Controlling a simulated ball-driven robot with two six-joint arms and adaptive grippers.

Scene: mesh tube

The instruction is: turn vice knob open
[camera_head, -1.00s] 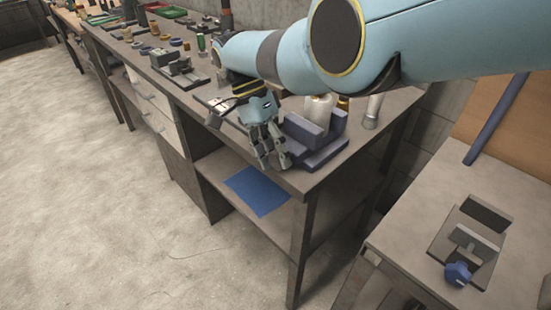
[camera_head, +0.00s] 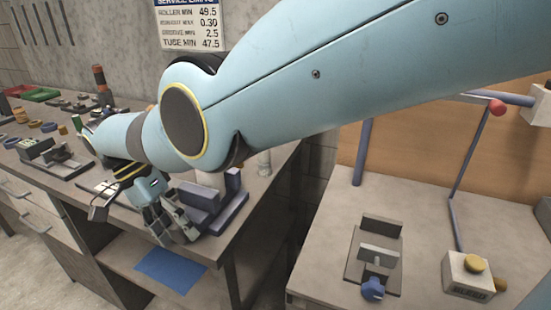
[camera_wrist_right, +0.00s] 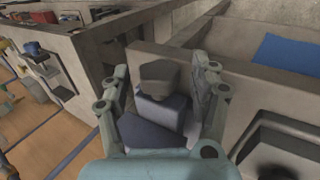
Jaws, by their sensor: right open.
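A small grey vice (camera_head: 380,252) lies on the right-hand table, with a blue knob (camera_head: 373,288) at its front end. The blue knob also shows small at upper left in the right wrist view (camera_wrist_right: 33,48). My right gripper (camera_head: 176,236) is at the front edge of the left bench, well apart from that vice, beside a dark blue block-like fixture (camera_head: 212,205). In the right wrist view its fingers (camera_wrist_right: 160,92) are spread, with a grey piece (camera_wrist_right: 158,72) and part of the fixture showing between them; contact cannot be told. My left gripper is not in view.
My right arm crosses the upper head view and hides part of the bench. A beige box with a yellow button (camera_head: 467,275) stands right of the vice. A blue sheet (camera_head: 171,270) lies on the lower shelf. A gap separates bench and table.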

